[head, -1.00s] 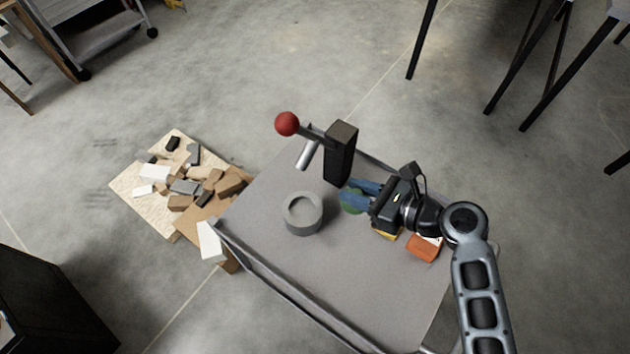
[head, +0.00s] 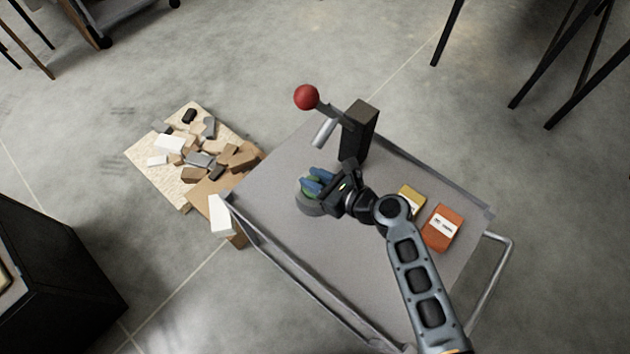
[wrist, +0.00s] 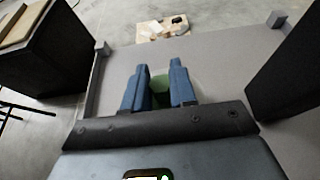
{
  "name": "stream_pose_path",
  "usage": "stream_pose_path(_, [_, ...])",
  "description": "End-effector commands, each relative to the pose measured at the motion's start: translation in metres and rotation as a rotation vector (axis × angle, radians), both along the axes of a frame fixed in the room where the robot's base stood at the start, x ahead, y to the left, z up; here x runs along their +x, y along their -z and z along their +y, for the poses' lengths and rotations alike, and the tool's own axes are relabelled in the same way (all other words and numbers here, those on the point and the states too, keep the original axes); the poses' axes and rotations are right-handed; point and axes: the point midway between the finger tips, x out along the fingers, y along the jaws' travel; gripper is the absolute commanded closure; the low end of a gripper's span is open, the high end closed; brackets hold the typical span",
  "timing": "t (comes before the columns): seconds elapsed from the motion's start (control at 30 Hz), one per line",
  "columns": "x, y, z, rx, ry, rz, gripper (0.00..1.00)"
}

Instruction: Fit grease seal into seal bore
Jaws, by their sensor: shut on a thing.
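My gripper (head: 314,185) is shut on the green grease seal (head: 308,188), with its blue fingers on either side of it. The seal also shows between the fingers in the wrist view (wrist: 160,85). The grey ring with the seal bore (head: 310,208) stands on the cart top. In the head view the seal and fingers overlap the ring and cover most of its opening. I cannot tell whether the seal touches the ring or is still above it.
A dark post (head: 359,130) with a silver ram (head: 324,133) and a red-knobbed lever (head: 306,97) stands close behind my gripper. A yellow box (head: 411,200) and an orange box (head: 441,228) lie on the cart top (head: 350,275), right. The front is clear.

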Motion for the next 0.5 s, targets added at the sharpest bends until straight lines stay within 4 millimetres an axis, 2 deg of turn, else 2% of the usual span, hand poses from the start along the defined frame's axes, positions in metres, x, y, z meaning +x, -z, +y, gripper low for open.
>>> stream_pose_path(0.1, [0.0006, 0.0116, -0.0002, 0.001, 0.001, 0.000, 1.00])
stream_pose_path(0.5, [0.0005, 0.0158, -0.0004, 0.000, 0.001, -0.002, 1.00])
